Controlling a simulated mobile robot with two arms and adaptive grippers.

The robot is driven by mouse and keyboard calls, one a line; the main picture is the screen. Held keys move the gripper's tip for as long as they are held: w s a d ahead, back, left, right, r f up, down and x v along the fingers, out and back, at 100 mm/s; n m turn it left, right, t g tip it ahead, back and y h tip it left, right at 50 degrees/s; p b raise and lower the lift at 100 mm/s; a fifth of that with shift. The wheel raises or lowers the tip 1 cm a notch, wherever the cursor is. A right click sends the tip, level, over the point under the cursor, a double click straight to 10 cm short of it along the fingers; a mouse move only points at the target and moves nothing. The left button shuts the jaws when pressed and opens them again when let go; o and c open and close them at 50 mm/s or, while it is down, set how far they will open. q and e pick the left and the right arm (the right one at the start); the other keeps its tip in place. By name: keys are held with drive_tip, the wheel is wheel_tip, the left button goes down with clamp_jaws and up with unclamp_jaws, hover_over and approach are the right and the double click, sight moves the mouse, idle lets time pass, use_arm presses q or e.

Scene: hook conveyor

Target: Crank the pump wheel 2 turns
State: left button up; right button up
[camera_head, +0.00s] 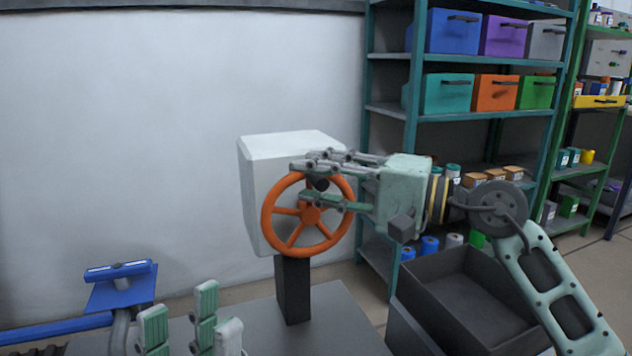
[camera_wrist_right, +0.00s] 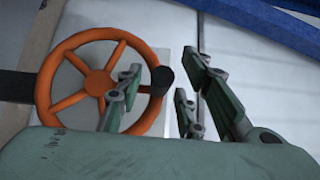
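The orange spoked pump wheel (camera_head: 268,218) stands upright on the front of a white box (camera_head: 255,190) on a dark post. Its black crank knob (camera_head: 320,184) is at the upper right of the rim in the head view. My right gripper (camera_head: 318,183) reaches in from the right, its fingers open around the knob. In the right wrist view the wheel (camera_wrist_right: 42,90) is at left. The knob (camera_wrist_right: 162,80) sits between the spread fingers, with gaps visible on both sides. My left gripper (camera_head: 180,310) is open and empty at the bottom left, away from the wheel.
A grey table (camera_head: 340,325) carries the post. A dark open bin (camera_head: 430,300) stands right of it, below my right arm. A blue fixture (camera_head: 120,290) is near the left gripper. Green shelves (camera_head: 390,110) with coloured boxes stand behind at right.

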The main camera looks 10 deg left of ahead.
drive_tip(key=shift+a, duration=0.15)
drive_tip(key=shift+c, duration=0.6)
clamp_jaws()
